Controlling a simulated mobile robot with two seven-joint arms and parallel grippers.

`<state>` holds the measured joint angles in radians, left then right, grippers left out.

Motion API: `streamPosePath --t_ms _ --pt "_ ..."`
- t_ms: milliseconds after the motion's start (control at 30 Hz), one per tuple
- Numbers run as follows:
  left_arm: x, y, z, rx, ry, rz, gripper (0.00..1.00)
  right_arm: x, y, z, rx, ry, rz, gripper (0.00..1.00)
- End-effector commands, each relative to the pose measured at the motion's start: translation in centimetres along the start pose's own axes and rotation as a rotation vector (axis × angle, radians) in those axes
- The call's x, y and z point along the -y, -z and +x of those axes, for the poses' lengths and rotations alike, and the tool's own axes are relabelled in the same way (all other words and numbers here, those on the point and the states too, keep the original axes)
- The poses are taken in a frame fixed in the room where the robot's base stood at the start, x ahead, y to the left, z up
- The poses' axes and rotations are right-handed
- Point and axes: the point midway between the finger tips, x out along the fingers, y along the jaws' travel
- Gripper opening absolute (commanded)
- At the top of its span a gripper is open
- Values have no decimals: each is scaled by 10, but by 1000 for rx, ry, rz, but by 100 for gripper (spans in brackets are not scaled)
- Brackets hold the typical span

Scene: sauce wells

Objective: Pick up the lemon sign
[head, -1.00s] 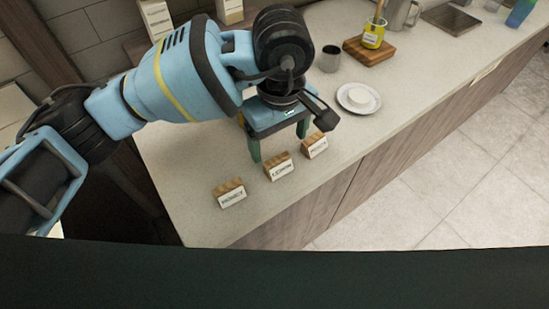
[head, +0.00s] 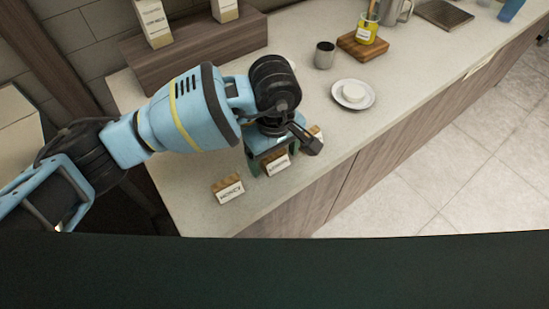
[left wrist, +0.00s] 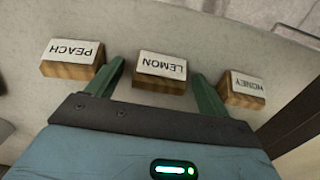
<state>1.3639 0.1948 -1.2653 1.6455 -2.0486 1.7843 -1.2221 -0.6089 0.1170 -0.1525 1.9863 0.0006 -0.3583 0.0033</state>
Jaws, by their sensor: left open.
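The lemon sign (left wrist: 160,72) is a small wooden block with a white label, on the counter in the left wrist view. It also shows in the head view (head: 276,163), partly covered by my gripper. My left gripper (left wrist: 163,82) is open, with one green finger on each side of the lemon sign. I cannot tell whether either finger touches it. The peach sign (left wrist: 72,60) and the honey sign (left wrist: 246,88) stand to either side, outside the fingers. In the head view the honey sign (head: 228,189) is to the left and the peach sign is mostly hidden. My right gripper is not in view.
A saucer (head: 369,97) with a white item, a grey cup (head: 324,55) and a wooden board (head: 352,46) with a yellow jar (head: 366,29) stand farther along the counter. A wooden riser (head: 190,58) carries boxes at the back. The counter's front edge is close to the signs.

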Motion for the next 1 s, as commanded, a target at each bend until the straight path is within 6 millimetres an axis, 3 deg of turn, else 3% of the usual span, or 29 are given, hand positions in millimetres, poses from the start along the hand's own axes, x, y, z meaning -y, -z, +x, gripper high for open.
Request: streamPosePath --t_ms 133,500,833,1000 --pt "0 0 0 0 0 0 80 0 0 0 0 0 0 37" --pt "0 0 0 0 0 0 33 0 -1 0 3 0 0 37" --pt "0 0 -3 0 -1 0 32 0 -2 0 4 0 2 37" --pt "0 0 -16 -1 -1 2 32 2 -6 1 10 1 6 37"
